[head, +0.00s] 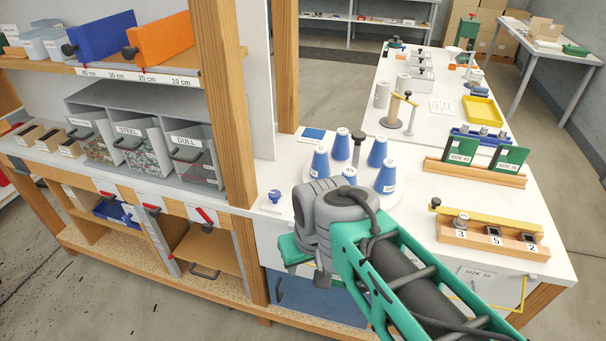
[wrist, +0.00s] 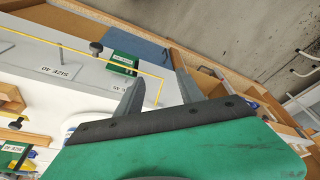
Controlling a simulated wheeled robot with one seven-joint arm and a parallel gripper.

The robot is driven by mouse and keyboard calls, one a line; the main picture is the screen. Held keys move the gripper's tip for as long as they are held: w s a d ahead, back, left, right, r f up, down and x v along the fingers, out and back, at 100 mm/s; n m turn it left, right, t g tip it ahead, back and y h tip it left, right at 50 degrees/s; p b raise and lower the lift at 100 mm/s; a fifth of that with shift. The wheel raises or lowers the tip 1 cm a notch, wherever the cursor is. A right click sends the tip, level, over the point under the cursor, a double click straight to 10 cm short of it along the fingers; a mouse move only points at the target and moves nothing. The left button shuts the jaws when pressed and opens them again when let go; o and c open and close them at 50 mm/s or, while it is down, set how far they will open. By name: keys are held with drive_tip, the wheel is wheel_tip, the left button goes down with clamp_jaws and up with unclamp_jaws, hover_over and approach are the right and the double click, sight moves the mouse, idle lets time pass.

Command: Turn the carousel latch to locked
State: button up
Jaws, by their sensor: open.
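The carousel (head: 352,181) is a round white plate on the white table in the head view, carrying several blue cones (head: 341,145) with white tops. My arm covers its front part. A dark-knobbed post (head: 357,142) stands among the cones; I cannot tell whether it is the latch. A small white block with a blue knob (head: 273,197) sits left of the carousel. My gripper (wrist: 158,92) shows two dark fingers in the wrist view, apart with nothing between them. The latch's position cannot be made out.
A wooden block with numbered slots and a yellow bar (head: 490,228) lies right of my arm. Green plates on a wooden rail (head: 475,172) stand behind it. A wooden post (head: 228,150) and shelf bins (head: 195,160) are at left. Table remains bare near the right edge.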

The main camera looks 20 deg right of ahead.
drive_tip(key=shift+o, duration=0.8)
drive_tip(key=w+r+n+g+p, duration=0.1)
drive_tip(key=w+r+n+p, duration=0.1)
drive_tip(key=w+r+p, duration=0.2)
drive_tip(key=w+r, duration=0.3)
drive_tip(key=w, duration=0.4)
drive_tip(key=shift+w+n+p, duration=0.3)
drive_tip(key=shift+w+n, duration=0.05)
drive_tip(key=shift+n, duration=0.05)
drive_tip(key=n+g+p, duration=0.2)
drive_tip(key=n+p, duration=0.3)
drive_tip(key=p, duration=0.1)
hover_over(275, 193)
wheel_tip(275, 193, down, 5)
drive_tip(key=shift+r, duration=0.2)
wheel_tip(275, 193, down, 8)
drive_tip(key=shift+a+r+p, duration=0.1)
drive_tip(key=shift+r+p, duration=0.05)
drive_tip(key=shift+p, duration=0.6)
clamp_jaws()
